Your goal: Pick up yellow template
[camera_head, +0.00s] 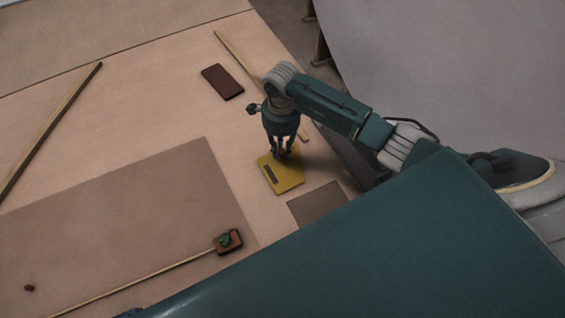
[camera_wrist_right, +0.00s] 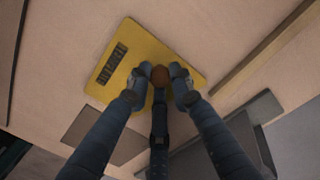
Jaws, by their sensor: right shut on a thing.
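The yellow template (camera_head: 284,183) is a flat rounded plate with a dark slotted marking, on or just above the pale wooden table; I cannot tell whether it touches. My right gripper (camera_head: 284,153) points down at its far part and is shut on a small brown knob. In the right wrist view the template (camera_wrist_right: 135,60) lies under the fingers, and the gripper (camera_wrist_right: 160,82) closes around the round brown knob (camera_wrist_right: 160,74). The fingers hide part of the plate. My left gripper is not in view.
A dark brown block (camera_head: 222,82) lies beyond the gripper, near a wooden strip (camera_head: 238,58). A brown sheet (camera_head: 110,220) covers the near left table. A brown block with a green top (camera_head: 229,241) ends a long thin stick.

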